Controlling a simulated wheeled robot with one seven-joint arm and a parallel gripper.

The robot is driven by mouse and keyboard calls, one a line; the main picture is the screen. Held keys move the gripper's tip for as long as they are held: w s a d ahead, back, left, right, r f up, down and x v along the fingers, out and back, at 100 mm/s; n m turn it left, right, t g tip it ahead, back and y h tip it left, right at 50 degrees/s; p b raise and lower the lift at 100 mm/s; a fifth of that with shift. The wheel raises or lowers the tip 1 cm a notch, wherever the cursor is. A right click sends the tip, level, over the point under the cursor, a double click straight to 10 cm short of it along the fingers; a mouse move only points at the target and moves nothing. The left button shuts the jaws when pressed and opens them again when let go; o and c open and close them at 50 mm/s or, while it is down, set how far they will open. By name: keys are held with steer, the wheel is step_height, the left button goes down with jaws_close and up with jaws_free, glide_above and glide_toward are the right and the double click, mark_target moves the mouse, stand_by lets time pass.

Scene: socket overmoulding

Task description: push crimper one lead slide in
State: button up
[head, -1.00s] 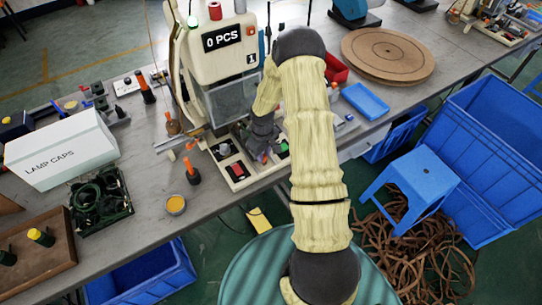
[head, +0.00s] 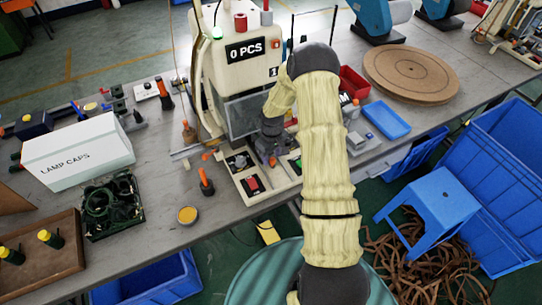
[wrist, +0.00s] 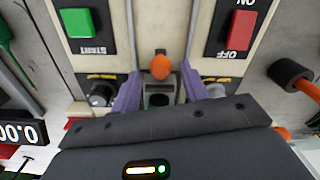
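The crimper (head: 228,80) is a cream machine with a "0 PCS" display, standing on the grey bench. Its front base has a red switch (head: 252,184); the wrist view shows this switch (wrist: 240,30) and a green START button (wrist: 78,22). Between them is a narrow channel with an orange knob (wrist: 160,67) and a dark block (wrist: 159,98), which look like the lead slide. My gripper (wrist: 160,80) has its purple fingers apart, one on each side of the knob and block. Contact cannot be told. In the head view my gripper (head: 274,158) is low at the crimper's front, partly hidden by my arm.
A LAMP CAPS box (head: 80,155) and a dark green fixture (head: 111,207) stand left on the bench. An orange-topped post (head: 206,184) and a yellow cup (head: 187,215) are left of the crimper's base. A blue tray (head: 387,120) and red bin (head: 353,83) lie right.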

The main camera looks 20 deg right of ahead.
steer(key=shift+s, duration=0.15)
steer(key=shift+r, duration=0.45)
step_height(320, 180, up, 17)
steer(key=b, duration=0.2)
steer(key=shift+f, duration=0.2)
steer(key=s+a+r+m+t, duration=0.1)
steer(key=s+a, duration=0.3)
steer(key=s, duration=0.6)
steer(key=s+a+r+m+t, duration=0.1)
steer(key=s+a+r+m, duration=0.2)
steer(key=s, duration=0.8)
steer(key=shift+s+a+r+t, duration=0.3)
steer(key=shift+a+r, duration=0.15)
steer(key=shift+a, duration=0.35)
